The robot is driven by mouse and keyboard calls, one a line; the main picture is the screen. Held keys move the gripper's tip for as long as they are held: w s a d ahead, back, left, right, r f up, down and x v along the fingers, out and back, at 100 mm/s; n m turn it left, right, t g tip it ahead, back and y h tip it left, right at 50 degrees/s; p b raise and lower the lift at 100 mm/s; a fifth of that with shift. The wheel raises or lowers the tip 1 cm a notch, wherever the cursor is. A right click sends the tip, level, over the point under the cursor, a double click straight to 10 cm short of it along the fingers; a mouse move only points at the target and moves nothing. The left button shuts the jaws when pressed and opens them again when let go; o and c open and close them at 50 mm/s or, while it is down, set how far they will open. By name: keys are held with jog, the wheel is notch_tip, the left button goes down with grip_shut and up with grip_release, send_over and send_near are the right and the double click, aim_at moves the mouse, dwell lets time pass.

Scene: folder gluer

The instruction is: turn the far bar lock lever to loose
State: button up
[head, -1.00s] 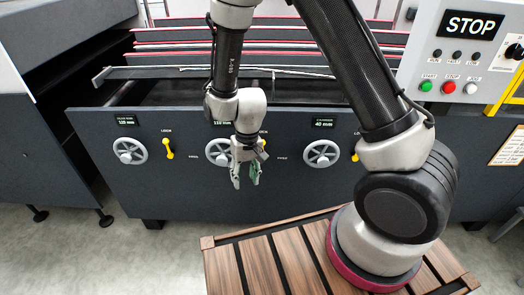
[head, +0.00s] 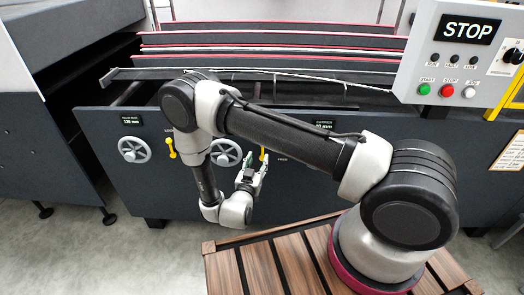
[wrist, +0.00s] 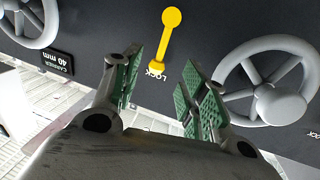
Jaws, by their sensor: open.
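The yellow lock lever (wrist: 165,42) is straight ahead of my gripper in the wrist view, on the dark machine panel. Its narrow end is beside the upside-down word LOCK, and its round end is farther from my gripper. In the head view this lever (head: 263,155) is beside the middle handwheel (head: 226,153), partly behind my gripper (head: 251,178). My gripper (wrist: 160,90) is open and empty, with green-padded fingers on either side of the lever's narrow end in the picture. The bar label over the middle wheel is hidden by my arm.
Another yellow lever (head: 171,148) is beside the left handwheel (head: 134,149). In the wrist view, a handwheel (wrist: 275,90) is close right of the fingers, and the CARRIER display (wrist: 58,61) is at left. A slatted wooden platform (head: 240,268) is below my arm.

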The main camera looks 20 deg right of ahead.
aim_at(262, 158)
jog(key=x, duration=0.7)
jog(key=shift+w+d, duration=0.1)
jog(key=shift+w, duration=0.15)
jog(key=shift+c, duration=0.3)
grip_shut()
